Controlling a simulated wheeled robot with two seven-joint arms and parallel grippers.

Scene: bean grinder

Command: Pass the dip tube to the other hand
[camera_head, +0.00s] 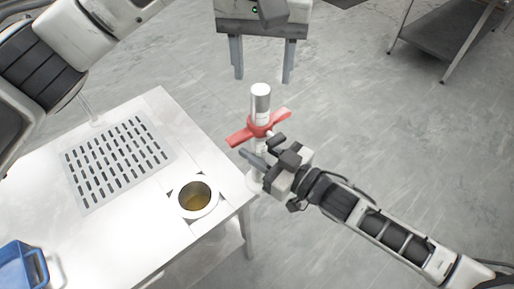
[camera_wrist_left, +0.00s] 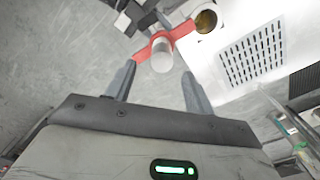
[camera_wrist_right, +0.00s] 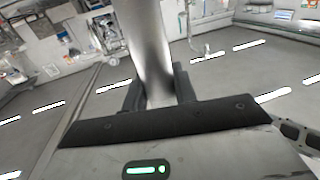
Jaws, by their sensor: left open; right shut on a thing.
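The dip tube (camera_head: 261,101) is a pale metallic cylinder with a red cross handle (camera_head: 240,136) around it. It stands roughly upright in the air beside the table's right edge. My right gripper (camera_head: 258,163) is shut on the tube below the red handle. In the right wrist view the tube (camera_wrist_right: 148,50) rises between the fingers. My left gripper (camera_head: 262,72) is open and empty, above the tube in the head view, fingers pointing toward it. In the left wrist view the tube's end (camera_wrist_left: 162,58) lies ahead, between and beyond the open fingers (camera_wrist_left: 157,80).
A white table (camera_head: 115,240) stands at left with a slotted grate (camera_head: 118,152), a round cup holding brownish liquid (camera_head: 194,198) and a blue container (camera_head: 22,268). A grey shelf stand (camera_head: 440,40) is at upper right. Open floor surrounds the tube's right side.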

